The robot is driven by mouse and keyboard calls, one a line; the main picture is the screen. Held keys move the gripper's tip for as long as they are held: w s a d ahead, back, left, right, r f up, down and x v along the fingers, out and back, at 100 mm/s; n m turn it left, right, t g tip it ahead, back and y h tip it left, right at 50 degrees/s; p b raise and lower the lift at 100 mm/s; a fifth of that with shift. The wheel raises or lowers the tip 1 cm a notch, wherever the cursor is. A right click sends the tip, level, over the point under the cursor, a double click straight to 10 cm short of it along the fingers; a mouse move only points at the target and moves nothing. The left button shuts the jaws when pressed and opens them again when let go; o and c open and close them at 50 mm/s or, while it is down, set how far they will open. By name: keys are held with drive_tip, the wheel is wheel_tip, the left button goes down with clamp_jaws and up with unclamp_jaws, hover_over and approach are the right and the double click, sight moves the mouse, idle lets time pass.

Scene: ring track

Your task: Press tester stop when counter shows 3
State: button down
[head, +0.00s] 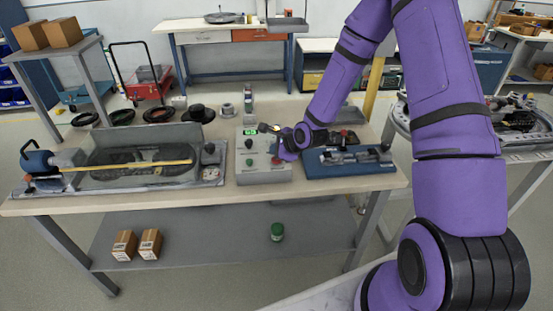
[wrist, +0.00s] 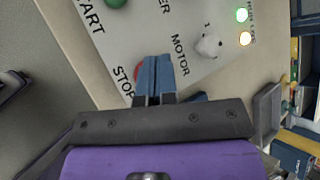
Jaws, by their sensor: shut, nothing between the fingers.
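The grey tester box (head: 264,172) stands on the workbench, with a lit green counter display (head: 250,132) whose digits are too small to read. The display is outside the wrist view. The red stop button (wrist: 138,73) sits beside the STOP lettering, mostly hidden behind my fingers. My gripper (wrist: 157,62) is shut and empty, its fingertips over the stop button. I cannot tell whether they touch it. In the head view my gripper (head: 280,157) is at the right of the panel. The green start button (wrist: 115,2) is at the wrist view's top edge.
The panel has a white motor knob (wrist: 208,45) and two lit lamps, green (wrist: 242,15) and amber (wrist: 246,38). A blue fixture (head: 345,164) stands close to the right of the tester. A belt machine (head: 125,160) stands to the left.

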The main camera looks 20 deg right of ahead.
drive_tip(key=shift+f, duration=0.9)
idle(0.8)
drive_tip(key=shift+r, duration=1)
drive_tip(key=shift+r, duration=2.5)
